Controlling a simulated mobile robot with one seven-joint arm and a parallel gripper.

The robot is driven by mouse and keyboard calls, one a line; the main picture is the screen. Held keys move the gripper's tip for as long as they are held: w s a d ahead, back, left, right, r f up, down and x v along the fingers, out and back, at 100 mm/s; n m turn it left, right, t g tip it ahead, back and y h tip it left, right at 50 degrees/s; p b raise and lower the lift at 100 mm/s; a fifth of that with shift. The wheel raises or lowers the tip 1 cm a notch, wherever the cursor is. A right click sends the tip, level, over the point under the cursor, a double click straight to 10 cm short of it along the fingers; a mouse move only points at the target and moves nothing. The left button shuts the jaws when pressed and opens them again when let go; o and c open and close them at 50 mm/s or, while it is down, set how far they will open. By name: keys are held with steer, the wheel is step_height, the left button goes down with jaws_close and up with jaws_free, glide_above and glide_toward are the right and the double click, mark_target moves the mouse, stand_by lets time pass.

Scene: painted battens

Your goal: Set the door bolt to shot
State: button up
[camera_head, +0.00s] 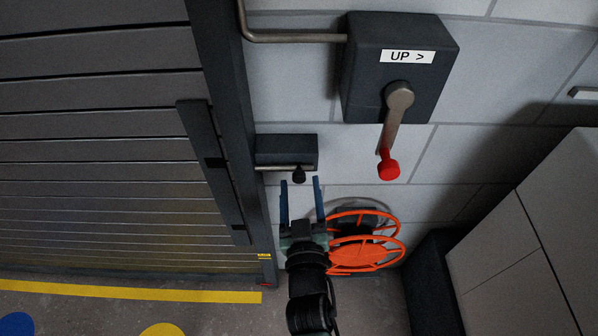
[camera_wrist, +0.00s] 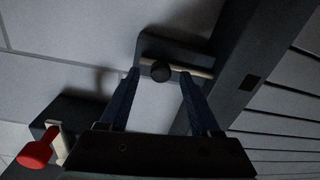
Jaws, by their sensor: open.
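The door bolt is a dark housing (camera_head: 287,150) on the wall beside the shutter's post, with a pale metal rod and a black knob (camera_head: 299,175) hanging below it. The bolt rod (camera_wrist: 192,71) and knob (camera_wrist: 161,71) also show in the wrist view, where the rod runs towards the door post. My gripper (camera_head: 302,181) is open, its two blue fingers pointing up at the bolt. In the wrist view the knob lies between the lines of the two fingertips, nearer the left one; I cannot tell whether they touch. Whether the rod enters the post is unclear.
A dark box (camera_head: 365,60) labelled "UP >" carries a crank with a red knob (camera_head: 388,169), right of the bolt. An orange hose reel (camera_head: 368,254) is close beside my arm. A slatted shutter (camera_head: 100,130) fills the left; a pale cabinet (camera_head: 530,240) stands right.

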mark_target(299, 181)
steer(key=shift+w+a+r+p, duration=0.1)
steer(key=shift+w+r+p, duration=0.1)
steer(key=shift+w+p, duration=0.6)
steer(key=shift+w+a+f, duration=0.1)
steer(key=shift+w+f, duration=0.1)
steer(key=shift+w, duration=0.7)
jaws_close()
